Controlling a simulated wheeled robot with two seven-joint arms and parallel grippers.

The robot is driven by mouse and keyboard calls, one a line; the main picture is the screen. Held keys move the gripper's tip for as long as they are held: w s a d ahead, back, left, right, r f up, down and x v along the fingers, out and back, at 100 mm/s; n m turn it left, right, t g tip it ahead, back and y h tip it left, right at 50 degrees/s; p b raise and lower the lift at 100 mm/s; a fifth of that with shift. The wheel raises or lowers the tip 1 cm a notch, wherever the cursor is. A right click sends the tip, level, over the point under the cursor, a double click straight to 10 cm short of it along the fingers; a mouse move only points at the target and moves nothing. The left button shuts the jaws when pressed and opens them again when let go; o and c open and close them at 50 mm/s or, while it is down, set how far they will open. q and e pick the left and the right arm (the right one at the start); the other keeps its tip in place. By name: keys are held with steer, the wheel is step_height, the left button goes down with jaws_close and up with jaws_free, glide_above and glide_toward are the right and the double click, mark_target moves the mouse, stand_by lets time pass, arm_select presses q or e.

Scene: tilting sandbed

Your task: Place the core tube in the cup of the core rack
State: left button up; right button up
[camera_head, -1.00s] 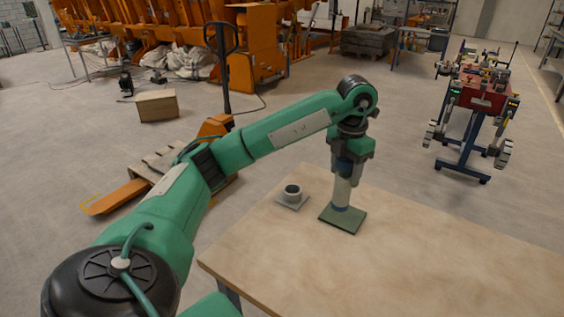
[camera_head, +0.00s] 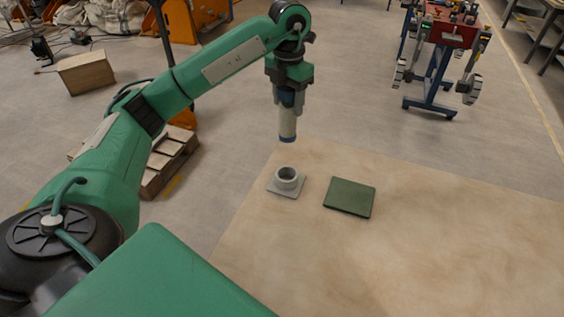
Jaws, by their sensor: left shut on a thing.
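The core tube (camera_head: 288,122) is a pale grey cylinder with a dark blue band at its lower end. My left gripper (camera_head: 288,97) is shut on its upper part and holds it upright in the air. The core rack (camera_head: 291,190) is a small grey square plate with a round grey cup (camera_head: 287,178) on it, near the table's far left edge. In the picture the tube's lower end shows just above the cup, apart from it. The cup looks empty. My right gripper is not in view.
A dark green square pad (camera_head: 350,196) lies bare on the wooden table (camera_head: 430,255), right of the rack. The rest of the visible tabletop is clear.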

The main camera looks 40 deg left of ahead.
mark_target(288, 125)
arm_select(q)
step_height(288, 125, down, 8)
steer(key=shift+r+p, duration=0.25)
steer(key=shift+p, duration=0.15)
step_height(288, 125, down, 11)
steer(key=p, duration=0.1)
steer(key=o, duration=1.5)
steer(key=shift+f+p, duration=0.1)
steer(key=shift+p, duration=0.2)
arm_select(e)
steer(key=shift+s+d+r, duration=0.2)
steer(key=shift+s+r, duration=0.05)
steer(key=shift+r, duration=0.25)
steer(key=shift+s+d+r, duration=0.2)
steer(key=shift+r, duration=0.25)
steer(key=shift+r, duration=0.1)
